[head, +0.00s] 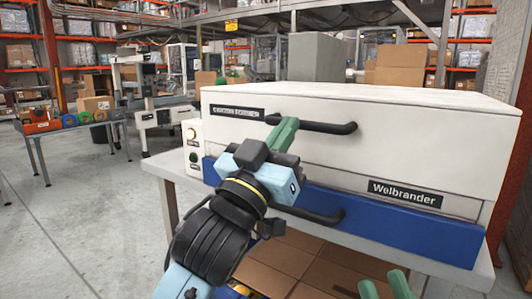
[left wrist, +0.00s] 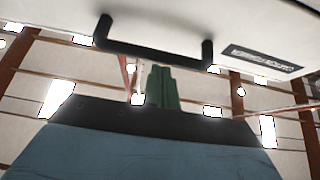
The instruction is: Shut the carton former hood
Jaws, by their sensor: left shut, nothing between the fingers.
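The carton former is a wide machine with a white hood (head: 400,125) above a blue base (head: 380,225). The hood lies low over the base; a thin seam runs along its front, and I cannot tell whether it is fully down. Its black bar handle (head: 325,127) also shows in the left wrist view (left wrist: 150,48). My left gripper (head: 283,133) has green fingers together and empty, in front of the handle's left part; contact is unclear. Its fingers also show in the left wrist view (left wrist: 162,88). My right gripper (head: 385,287) shows only two separated green fingertips at the bottom edge.
A lower black handle (head: 312,214) is on the blue front, partly behind my left arm. A panel with buttons (head: 193,145) stands at the machine's left. Flat brown cardboard (head: 310,262) lies below the machine. The floor (head: 80,220) at left is clear.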

